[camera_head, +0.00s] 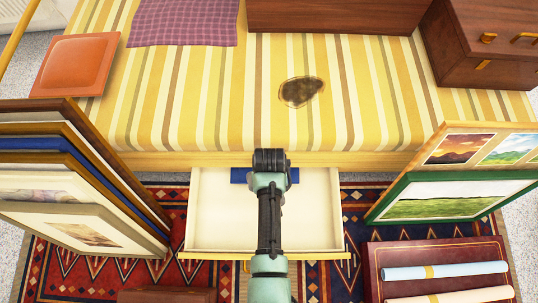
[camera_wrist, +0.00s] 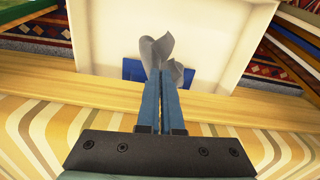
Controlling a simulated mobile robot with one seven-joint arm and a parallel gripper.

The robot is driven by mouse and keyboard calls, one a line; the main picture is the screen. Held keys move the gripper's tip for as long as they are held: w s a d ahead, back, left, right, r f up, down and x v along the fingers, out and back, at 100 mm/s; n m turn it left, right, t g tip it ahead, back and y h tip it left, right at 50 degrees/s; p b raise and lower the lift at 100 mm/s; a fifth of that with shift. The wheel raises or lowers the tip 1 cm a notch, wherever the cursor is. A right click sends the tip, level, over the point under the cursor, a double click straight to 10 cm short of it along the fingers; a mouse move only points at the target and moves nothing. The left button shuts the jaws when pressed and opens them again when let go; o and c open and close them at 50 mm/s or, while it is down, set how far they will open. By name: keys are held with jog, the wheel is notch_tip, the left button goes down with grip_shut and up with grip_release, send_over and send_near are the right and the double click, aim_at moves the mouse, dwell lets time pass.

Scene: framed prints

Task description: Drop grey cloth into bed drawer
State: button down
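The grey cloth (camera_wrist: 157,50) hangs pinched at the tips of my gripper's (camera_wrist: 163,80) blue fingers in the wrist view. The fingers are shut on it. The bed drawer (camera_head: 216,212) is pulled open below the striped bed, and its pale inside (camera_wrist: 205,38) shows behind the cloth in the wrist view. My gripper also shows in the head view (camera_head: 270,162), over the back part of the drawer by the bed's edge. There my arm hides the cloth. The cloth appears above the drawer; its exact height I cannot tell.
A flat blue thing (camera_head: 239,175) lies at the drawer's back. Framed prints lean at the left (camera_head: 70,165) and right (camera_head: 450,200). The bed (camera_head: 215,95) bears an orange cushion (camera_head: 76,64), a purple checked cloth (camera_head: 184,22) and a dark patch (camera_head: 301,91). The drawer's front is clear.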

notch_tip(320, 180, down, 24)
jog(key=b, duration=2.2)
jog(key=shift+w+r+n, duration=0.15)
jog(key=shift+w+n, duration=0.15)
jog(key=shift+w, duration=0.1)
grip_release()
notch_tip(320, 180, up, 6)
jog(key=p, duration=0.6)
jog(key=shift+f, duration=0.2)
